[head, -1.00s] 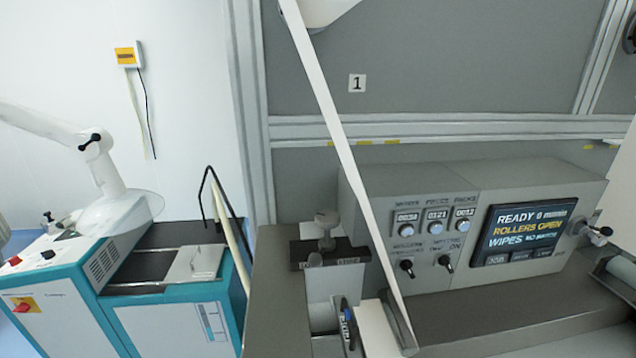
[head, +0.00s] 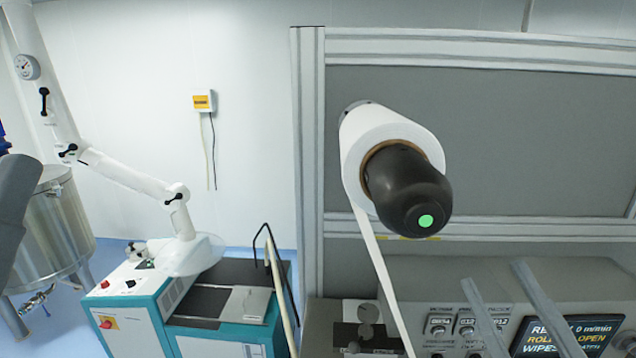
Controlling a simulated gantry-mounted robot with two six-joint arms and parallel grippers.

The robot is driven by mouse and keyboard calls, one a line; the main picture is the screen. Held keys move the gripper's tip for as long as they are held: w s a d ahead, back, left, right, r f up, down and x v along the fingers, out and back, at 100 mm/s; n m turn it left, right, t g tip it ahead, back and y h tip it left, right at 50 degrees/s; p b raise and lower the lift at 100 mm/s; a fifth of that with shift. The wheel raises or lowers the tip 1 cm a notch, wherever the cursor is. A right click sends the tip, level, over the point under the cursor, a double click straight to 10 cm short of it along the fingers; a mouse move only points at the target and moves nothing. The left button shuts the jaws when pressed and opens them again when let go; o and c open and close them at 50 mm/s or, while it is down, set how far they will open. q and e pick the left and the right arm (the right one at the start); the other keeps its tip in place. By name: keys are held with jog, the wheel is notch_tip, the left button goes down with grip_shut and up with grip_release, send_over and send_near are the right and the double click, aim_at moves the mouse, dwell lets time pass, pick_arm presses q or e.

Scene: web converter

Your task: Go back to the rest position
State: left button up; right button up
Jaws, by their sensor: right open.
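My right gripper (head: 496,276) shows at the bottom right as two grey fingers, spread apart with nothing between them. They stand in front of the converter's control panel (head: 420,280) and cover part of its knobs and screen. Whether they touch the panel cannot be told. My left gripper is not in view. A grey link at the left edge looks like part of my left arm.
A white web roll (head: 365,150) sits on a black-capped spindle (head: 408,190) with a green dot. Its web strip (head: 375,255) runs down past the panel. A teal-and-white machine (head: 215,335) and a steel tank (head: 55,230) stand at left.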

pick_arm(q)
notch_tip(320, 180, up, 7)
jog(key=p, duration=0.4)
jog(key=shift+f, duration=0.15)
pick_arm(e)
jog(key=s+r+m+t+h, duration=0.1)
jog(key=r+m, duration=0.3)
jog(key=r, duration=0.5)
jog(key=s+r+m+t+h, duration=0.1)
jog(key=r+m, duration=0.4)
jog(key=r, duration=0.5)
jog(key=s+t, duration=0.1)
jog(key=s, duration=0.1)
jog(key=shift+s+a+r+h, duration=0.15)
jog(key=shift+s+r+h, duration=0.05)
jog(key=shift+s+h, duration=0.15)
jog(key=shift+c, duration=0.3)
